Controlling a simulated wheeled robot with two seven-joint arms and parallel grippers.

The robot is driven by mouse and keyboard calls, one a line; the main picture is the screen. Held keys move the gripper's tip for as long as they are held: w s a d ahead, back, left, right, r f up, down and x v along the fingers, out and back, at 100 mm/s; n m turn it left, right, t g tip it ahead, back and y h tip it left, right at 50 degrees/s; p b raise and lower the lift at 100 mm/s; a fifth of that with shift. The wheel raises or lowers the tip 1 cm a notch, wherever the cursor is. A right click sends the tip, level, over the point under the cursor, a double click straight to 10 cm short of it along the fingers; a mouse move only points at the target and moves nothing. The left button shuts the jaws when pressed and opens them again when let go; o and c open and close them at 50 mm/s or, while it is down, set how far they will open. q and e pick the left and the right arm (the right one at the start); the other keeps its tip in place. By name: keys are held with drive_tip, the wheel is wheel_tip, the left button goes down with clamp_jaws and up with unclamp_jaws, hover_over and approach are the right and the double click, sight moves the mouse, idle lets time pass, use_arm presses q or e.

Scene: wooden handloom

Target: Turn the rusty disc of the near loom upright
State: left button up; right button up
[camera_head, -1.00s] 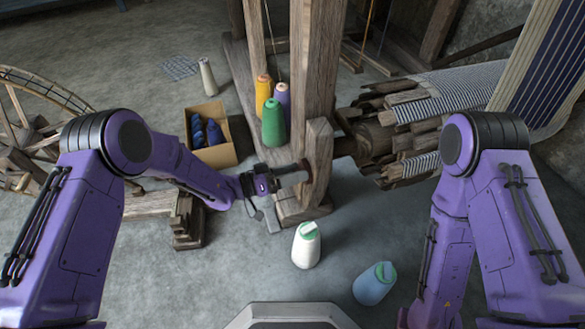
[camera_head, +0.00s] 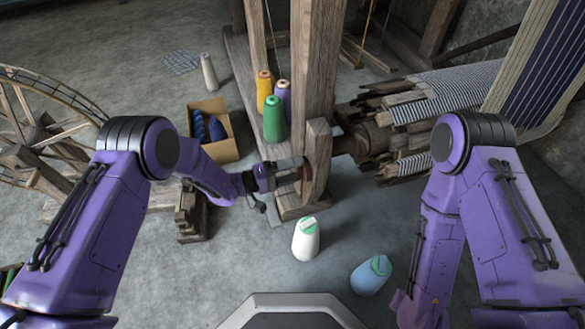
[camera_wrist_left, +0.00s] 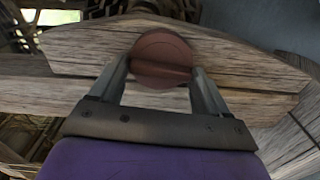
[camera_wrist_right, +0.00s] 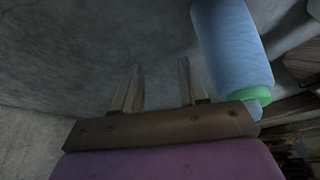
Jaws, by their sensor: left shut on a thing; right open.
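The rusty disc (camera_wrist_left: 161,58) is a round, red-brown knob on the side of the near loom's wooden post (camera_head: 318,155). A raised bar crosses it, nearly level in the left wrist view. My left gripper (camera_head: 296,166) is shut on the disc, with one finger on each side of the bar in the left wrist view (camera_wrist_left: 162,80). In the head view the disc's edge (camera_head: 307,170) shows just past the fingertips. My right gripper (camera_wrist_right: 157,85) is open and empty, near the blue cone of thread (camera_wrist_right: 232,50).
A white cone (camera_head: 306,240) and the blue cone (camera_head: 371,275) stand on the floor in front of the post. Green (camera_head: 274,118), yellow and purple cones stand behind my left forearm. A cardboard box (camera_head: 226,151) holds dark blue spools. A spinning wheel (camera_head: 45,115) is at left.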

use_arm(q)
drive_tip(key=shift+s+f+n, duration=0.1)
drive_tip(key=shift+n, duration=0.5)
drive_tip(key=o, duration=0.9)
drive_tip(key=shift+o, duration=0.2)
drive_tip(key=shift+a, duration=0.15)
drive_tip(key=p+v, duration=0.3)
drive_tip(key=v, duration=0.7)
drive_tip(key=shift+a, duration=0.2)
